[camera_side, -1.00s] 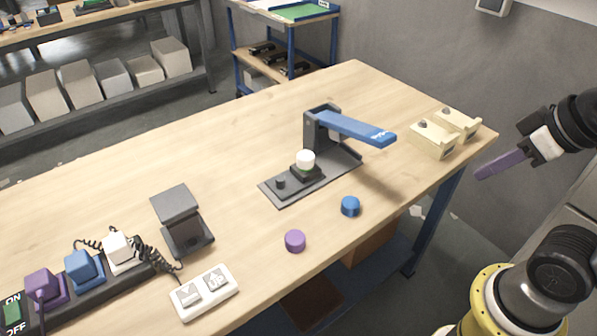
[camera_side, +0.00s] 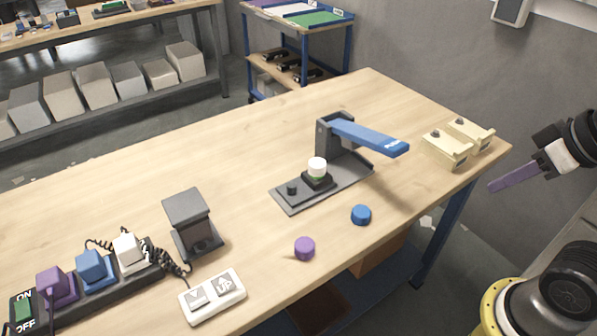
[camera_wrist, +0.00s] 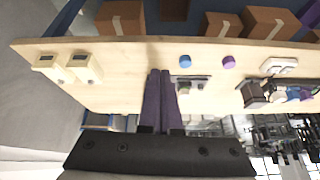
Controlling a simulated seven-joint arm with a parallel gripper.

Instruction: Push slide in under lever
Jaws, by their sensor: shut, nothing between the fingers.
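A grey base plate (camera_side: 340,187) lies mid-table and carries a dark upright post (camera_side: 324,138). A blue lever (camera_side: 370,137) runs from the post top toward the right, raised clear of the plate. The slide, a black block (camera_side: 318,182) topped by a white cylinder (camera_side: 317,165) with a green band, sits on the plate, left of the post's foot and not beneath the lever. A small black knob (camera_side: 291,188) is at the plate's left end. My gripper (camera_side: 492,187), with purple fingers, is shut and empty beyond the table's right edge. In the wrist view its fingers (camera_wrist: 160,75) partly hide the fixture (camera_wrist: 195,80).
Two cream blocks (camera_side: 447,150) stand at the table's right end, between my gripper and the fixture. A blue cap (camera_side: 361,214) and a purple cap (camera_side: 304,248) lie near the front edge. A switch box (camera_side: 212,296), dark stand (camera_side: 188,210) and power strip (camera_side: 110,284) are left.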

